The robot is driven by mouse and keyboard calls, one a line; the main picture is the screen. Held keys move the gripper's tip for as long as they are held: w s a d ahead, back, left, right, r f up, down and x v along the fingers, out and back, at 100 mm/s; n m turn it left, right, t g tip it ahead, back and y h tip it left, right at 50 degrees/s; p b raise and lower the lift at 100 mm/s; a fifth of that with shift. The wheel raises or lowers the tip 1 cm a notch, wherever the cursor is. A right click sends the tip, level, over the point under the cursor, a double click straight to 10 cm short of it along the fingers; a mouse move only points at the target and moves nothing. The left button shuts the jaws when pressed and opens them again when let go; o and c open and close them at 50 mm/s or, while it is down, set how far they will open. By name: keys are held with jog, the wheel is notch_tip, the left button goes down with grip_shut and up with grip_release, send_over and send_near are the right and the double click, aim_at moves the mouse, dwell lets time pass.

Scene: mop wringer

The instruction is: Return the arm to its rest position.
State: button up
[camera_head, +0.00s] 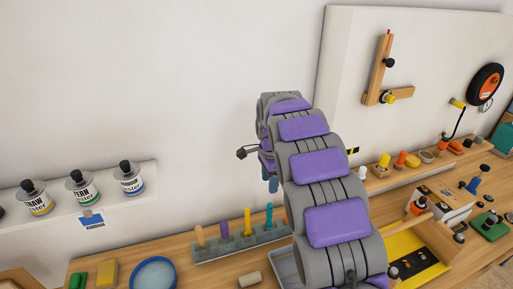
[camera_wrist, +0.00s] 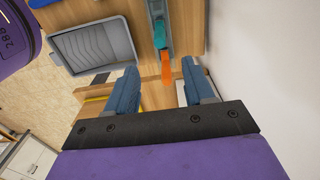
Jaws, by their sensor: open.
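My purple and grey arm rises from the lower right of the head view, arches over the workbench and bends down at its far end. Blue fingers of my gripper (camera_head: 271,184) show partly behind the arm there, above the tool rack. In the wrist view my gripper (camera_wrist: 160,82) has its two blue fingers spread apart with nothing held between them. An orange handle (camera_wrist: 166,66) shows beyond the gap and looks apart from the fingers.
A rack (camera_head: 240,248) of upright coloured handles stands below the arm's end. A grey tray (camera_wrist: 95,48) lies beside it. A blue round dish (camera_head: 154,273) and yellow block (camera_head: 105,273) are left. A wall board (camera_head: 345,60) stands behind right; the upper left is clear.

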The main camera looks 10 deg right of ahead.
jog(key=shift+s, duration=0.1)
jog(key=s+r+n+b, duration=0.15)
jog(key=s+n, duration=0.25)
jog(key=s, duration=0.6)
jog(key=s+d+r+n+g, duration=0.1)
jog(key=s+r+n, duration=0.15)
jog(key=s, duration=0.85)
jog(key=s+r+n+b, duration=0.1)
jog(key=s+n, duration=0.3)
jog(key=s, duration=0.6)
jog(key=s+f+n, duration=0.4)
jog(key=s+n, duration=0.1)
jog(key=s, duration=0.9)
jog(key=shift+a+f+g+b, duration=0.2)
jog(key=shift+a+g+b, duration=0.05)
jog(key=shift+g+b, duration=0.15)
